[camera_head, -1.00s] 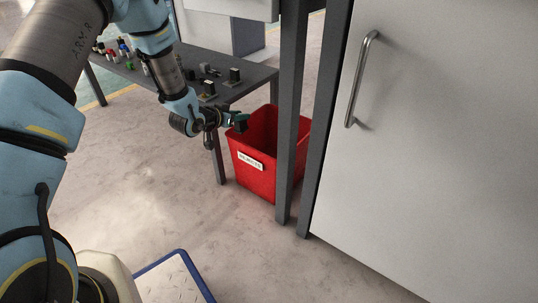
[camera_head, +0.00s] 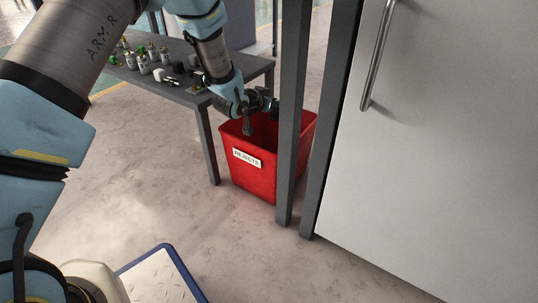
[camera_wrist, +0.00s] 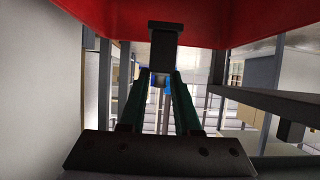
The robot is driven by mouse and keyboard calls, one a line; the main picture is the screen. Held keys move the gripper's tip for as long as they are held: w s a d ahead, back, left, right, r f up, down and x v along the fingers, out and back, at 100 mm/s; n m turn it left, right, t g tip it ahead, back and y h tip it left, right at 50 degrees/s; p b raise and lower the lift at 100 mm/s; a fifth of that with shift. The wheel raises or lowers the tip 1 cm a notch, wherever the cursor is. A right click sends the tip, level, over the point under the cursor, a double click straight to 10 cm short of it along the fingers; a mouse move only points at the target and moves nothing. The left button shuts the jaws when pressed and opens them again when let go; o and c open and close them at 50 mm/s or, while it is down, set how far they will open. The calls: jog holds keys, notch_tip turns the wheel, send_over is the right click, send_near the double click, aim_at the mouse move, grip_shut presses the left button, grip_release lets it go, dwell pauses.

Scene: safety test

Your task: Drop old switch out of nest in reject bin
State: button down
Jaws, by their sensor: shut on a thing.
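My gripper (camera_head: 266,103) is over the opening of the red reject bin (camera_head: 253,172), partly behind a dark post. In the wrist view my gripper (camera_wrist: 163,82) shows two dark green fingers shut on a small dark block, the old switch (camera_wrist: 166,38). The red bin wall (camera_wrist: 95,15) fills the top of that view, close to the switch. In the head view the switch is hard to tell from the dark gripper and the post. The bin stands on the floor and bears a white REJECTS label (camera_head: 247,158). The bin floor is mostly hidden.
A grey table (camera_head: 205,100) left of the bin carries several small switches and parts. A dark upright post (camera_head: 291,130) stands right in front of the bin. A white cabinet door with a metal handle (camera_head: 378,55) is at the right.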

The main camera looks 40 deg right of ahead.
jog(key=shift+f+b, duration=0.6)
jog(key=shift+f, duration=0.65)
jog(key=c, duration=0.5)
grip_release()
jog(key=shift+c, duration=0.2)
jog(key=shift+a, duration=0.1)
jog(key=p+v, duration=0.4)
jog(key=v, duration=0.6)
jog(key=shift+a+r+p, duration=0.25)
jog(key=shift+a+p, duration=0.05)
